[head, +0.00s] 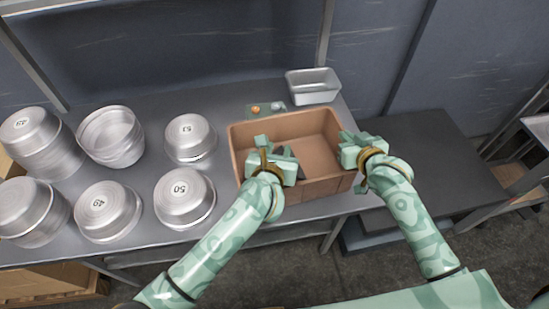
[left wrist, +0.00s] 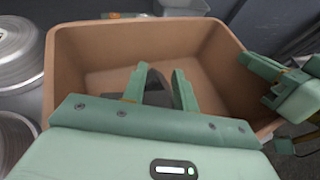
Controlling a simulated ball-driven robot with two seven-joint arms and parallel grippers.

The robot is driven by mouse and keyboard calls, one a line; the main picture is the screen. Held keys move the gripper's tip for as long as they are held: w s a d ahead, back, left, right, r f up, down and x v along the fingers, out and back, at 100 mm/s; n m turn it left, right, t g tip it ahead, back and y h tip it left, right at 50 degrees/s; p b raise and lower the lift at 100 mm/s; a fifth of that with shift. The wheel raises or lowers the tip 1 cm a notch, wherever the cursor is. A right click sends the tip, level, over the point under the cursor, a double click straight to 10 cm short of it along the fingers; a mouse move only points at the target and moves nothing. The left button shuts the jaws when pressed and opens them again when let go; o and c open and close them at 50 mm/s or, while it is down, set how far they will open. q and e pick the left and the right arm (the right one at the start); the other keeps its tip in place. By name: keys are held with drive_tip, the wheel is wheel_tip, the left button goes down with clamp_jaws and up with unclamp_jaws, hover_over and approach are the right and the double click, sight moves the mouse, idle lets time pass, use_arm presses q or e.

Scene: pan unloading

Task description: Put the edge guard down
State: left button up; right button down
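A dark grey angled piece, which I take to be the edge guard (left wrist: 157,88), shows between my left gripper's fingers in the left wrist view. It shows in part beside that gripper in the head view (head: 291,154). My left gripper (head: 273,150) is over the near part of a brown open box (head: 240,133), fingers apart with the dark piece between them, seemingly gripped. The piece's lower end is hidden.
Several round metal pans (head: 185,198) stand on the grey table (head: 235,225) left of the box. A metal loaf pan (head: 313,87) and a small green tray (head: 266,112) with small items are behind it. A dark lower surface (head: 440,165) lies to the right.

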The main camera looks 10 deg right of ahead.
use_arm(q)
drive_tip(key=v, duration=1.2)
drive_tip(key=shift+r, duration=0.35)
drive_tip(key=shift+w, duration=0.1)
use_arm(e)
drive_tip(key=c, duration=1.6)
unclamp_jaws()
drive_tip(key=shift+o, duration=0.2)
